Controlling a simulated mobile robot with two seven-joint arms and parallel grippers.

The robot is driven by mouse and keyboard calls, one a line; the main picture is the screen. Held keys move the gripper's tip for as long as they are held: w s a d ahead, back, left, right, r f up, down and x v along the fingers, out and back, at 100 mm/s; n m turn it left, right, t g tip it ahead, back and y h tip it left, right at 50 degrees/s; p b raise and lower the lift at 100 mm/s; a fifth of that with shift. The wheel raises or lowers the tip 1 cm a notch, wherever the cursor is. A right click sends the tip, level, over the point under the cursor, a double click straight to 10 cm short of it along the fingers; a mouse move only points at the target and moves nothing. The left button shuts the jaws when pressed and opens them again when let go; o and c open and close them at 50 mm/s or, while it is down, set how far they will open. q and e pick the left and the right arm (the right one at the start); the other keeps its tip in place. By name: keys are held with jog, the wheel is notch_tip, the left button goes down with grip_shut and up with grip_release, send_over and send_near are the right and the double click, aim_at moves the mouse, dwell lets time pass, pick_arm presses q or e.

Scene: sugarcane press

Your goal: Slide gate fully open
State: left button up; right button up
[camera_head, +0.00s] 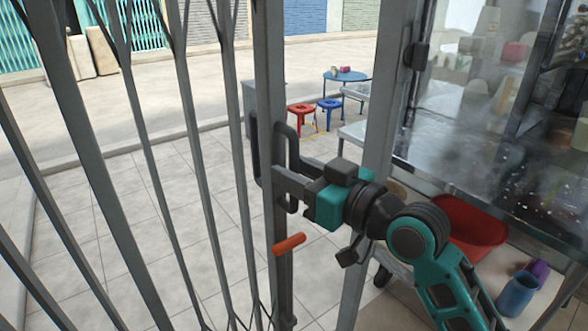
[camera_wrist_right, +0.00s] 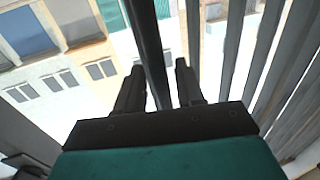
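The gate (camera_head: 183,110) is a grey folding lattice of metal bars across the left and middle of the head view. Its edge post (camera_head: 268,90) carries a dark D-shaped handle (camera_head: 292,147). My right gripper (camera_head: 284,183) reaches the handle from the right. In the right wrist view, the fingers of my right gripper (camera_wrist_right: 158,85) stand apart, with a dark upright bar (camera_wrist_right: 147,40) between them. A gap shows beside the bar, so the fingers look open around it. An orange grip (camera_head: 289,244) sticks out lower on the edge post. My left gripper is not in view.
A grey fixed post (camera_head: 383,100) stands right of the gate's edge, with a gap between. A metal counter (camera_head: 450,165), red basin (camera_head: 470,222) and blue jug (camera_head: 517,294) are at right. Red stool (camera_head: 301,112), blue stool (camera_head: 330,106) and blue table (camera_head: 347,77) stand beyond.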

jog(key=shift+w+a, duration=0.15)
jog(key=shift+a, duration=0.05)
grip_shut()
dwell(0.3)
